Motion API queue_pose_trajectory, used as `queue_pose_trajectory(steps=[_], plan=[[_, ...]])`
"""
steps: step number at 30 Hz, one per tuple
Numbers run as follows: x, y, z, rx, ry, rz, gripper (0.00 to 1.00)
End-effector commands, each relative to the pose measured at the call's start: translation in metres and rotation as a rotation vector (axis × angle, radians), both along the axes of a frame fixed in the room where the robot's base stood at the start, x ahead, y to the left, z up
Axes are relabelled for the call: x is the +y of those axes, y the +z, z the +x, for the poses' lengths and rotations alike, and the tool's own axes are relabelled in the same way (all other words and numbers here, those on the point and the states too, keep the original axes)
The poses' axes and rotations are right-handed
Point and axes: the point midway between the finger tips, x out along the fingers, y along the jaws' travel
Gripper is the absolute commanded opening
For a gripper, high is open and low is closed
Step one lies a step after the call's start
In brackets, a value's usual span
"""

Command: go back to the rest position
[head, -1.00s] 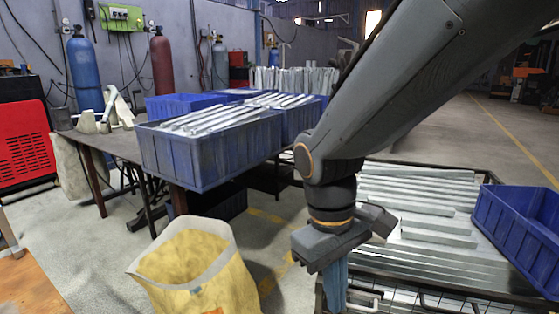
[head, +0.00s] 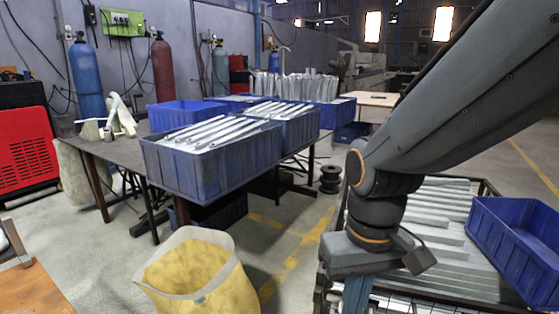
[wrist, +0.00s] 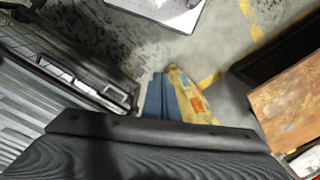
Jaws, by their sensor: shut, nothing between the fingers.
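My gripper (head: 356,297) hangs at the lower edge of the head view, its blue-grey fingers pointing down and cut off by the frame. In the wrist view the fingers (wrist: 161,98) are together with nothing between them. My gripper is in front of the wire cage (head: 486,187) that holds stacked galvanized brackets (head: 436,222). My arm reaches in from the upper right and hides part of the cage.
A yellow sack (head: 205,280) stands open on the floor left of my gripper. A blue bin (head: 512,240) sits on the right of the cage. Left, a table (head: 98,148) carries a blue bin (head: 210,175) of brackets. Floor between is clear.

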Motion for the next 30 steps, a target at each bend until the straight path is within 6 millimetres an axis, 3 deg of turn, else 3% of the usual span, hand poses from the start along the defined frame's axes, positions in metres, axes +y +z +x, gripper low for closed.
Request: queue_pose_trajectory(steps=[3, 15, 21, 30], plan=[[-0.012, 0.023, -0.002, 0.004, -0.04, -0.008, 0.0], [-0.058, 0.072, -0.005, 0.008, -0.169, -0.029, 0.0], [-0.071, 0.08, -0.007, 0.008, -0.199, -0.034, 0.0], [-0.073, 0.079, -0.006, 0.008, -0.204, -0.035, 0.0]])
